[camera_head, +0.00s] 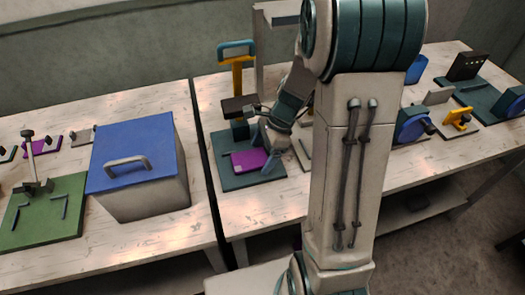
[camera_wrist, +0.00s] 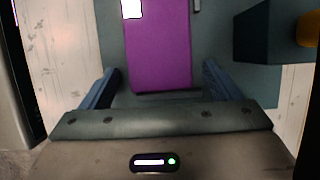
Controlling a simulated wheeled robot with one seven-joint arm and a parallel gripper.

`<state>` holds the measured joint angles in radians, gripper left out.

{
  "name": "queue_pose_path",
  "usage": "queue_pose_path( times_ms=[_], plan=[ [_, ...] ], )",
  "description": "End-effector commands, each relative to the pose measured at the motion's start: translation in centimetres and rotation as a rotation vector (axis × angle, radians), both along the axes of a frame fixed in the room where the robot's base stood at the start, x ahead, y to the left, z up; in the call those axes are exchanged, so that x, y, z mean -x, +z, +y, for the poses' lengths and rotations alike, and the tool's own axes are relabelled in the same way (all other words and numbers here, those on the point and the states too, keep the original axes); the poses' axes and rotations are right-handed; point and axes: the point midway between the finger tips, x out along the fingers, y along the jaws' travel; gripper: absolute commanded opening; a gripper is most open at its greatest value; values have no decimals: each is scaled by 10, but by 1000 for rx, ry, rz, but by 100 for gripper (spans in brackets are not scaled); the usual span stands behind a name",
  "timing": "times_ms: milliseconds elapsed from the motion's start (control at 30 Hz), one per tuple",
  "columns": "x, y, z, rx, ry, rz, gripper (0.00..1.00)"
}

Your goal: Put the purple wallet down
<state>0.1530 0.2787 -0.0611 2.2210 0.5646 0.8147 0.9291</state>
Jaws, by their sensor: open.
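The purple wallet (camera_head: 246,162) lies flat on a dark teal base plate (camera_head: 231,182) on the right-hand table. In the wrist view the wallet (camera_wrist: 160,45) has a white patch at its upper left corner. My gripper (camera_wrist: 160,72) is open, with one blue finger on each side of the wallet's near end and a gap visible on both sides. In the head view my gripper (camera_head: 250,157) is low over the plate, and my arm hides part of the area to its right.
A press with an orange column and blue handle (camera_head: 237,62) stands behind the plate. A blue-lidded box (camera_head: 137,150) and a green board (camera_head: 45,215) are on the left table. Several fixtures, including a blue wheel (camera_head: 411,124), stand right of my arm.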

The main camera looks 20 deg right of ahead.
Motion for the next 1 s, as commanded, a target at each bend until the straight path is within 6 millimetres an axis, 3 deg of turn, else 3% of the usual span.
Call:
queue_pose_path(
  times_ms=[167,600,800,1000],
  plan=[
    [-2,19,-6,0,-1,-6,85],
    [-1,100,-40,1,-1,-4,85],
    [0,113,-46,0,0,-1,85],
    [0,114,-46,0,0,0,85]
  ],
)
